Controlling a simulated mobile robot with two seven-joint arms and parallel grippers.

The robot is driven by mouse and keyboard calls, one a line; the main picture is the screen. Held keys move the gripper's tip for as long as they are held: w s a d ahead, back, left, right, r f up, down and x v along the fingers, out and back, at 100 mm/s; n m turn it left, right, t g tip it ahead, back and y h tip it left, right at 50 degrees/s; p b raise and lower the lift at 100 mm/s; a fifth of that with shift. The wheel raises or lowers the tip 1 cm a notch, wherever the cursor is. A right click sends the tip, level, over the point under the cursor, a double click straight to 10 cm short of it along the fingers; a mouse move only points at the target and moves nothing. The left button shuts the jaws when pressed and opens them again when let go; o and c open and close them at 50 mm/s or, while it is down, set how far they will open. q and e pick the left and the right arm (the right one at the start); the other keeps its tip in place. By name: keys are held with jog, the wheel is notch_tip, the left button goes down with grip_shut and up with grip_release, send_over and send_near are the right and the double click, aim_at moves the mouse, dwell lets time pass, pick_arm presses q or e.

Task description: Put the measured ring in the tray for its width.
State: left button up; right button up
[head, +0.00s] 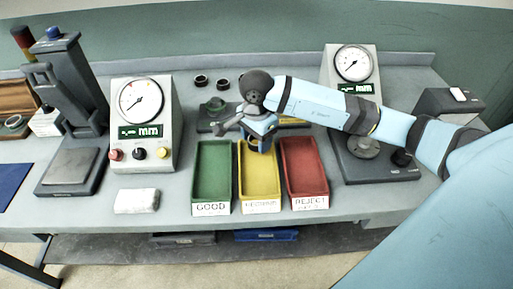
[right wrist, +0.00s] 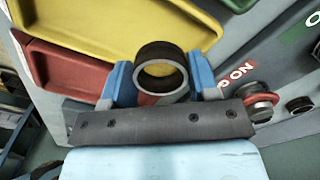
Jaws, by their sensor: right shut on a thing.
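My right gripper (head: 257,145) is above the back part of the yellow tray (head: 259,200), pointing down. In the right wrist view its blue fingers (right wrist: 164,85) are shut on a dark ring (right wrist: 160,52) with a pale inner edge. In the head view I cannot make out the ring. The green tray (head: 212,170), labelled GOOD, is left of the yellow one. The red tray (head: 304,165), labelled REJECT, is right of it. The yellow tray's label is hard to read. All three trays look empty where visible. My left gripper is not in view.
A dial gauge box (head: 141,100) with a green mm display stands left of the trays, and another dial (head: 352,63) at the back right. A dark press-like stand (head: 69,165) is at far left. A white block (head: 137,201) lies in front. Two dark rings (head: 200,80) lie behind.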

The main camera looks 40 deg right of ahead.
aim_at(256, 155)
notch_tip(256, 155, down, 4)
jog(key=shift+r, duration=0.15)
jog(key=shift+f, duration=0.25)
jog(key=o, duration=0.8)
jog(key=shift+c, duration=0.2)
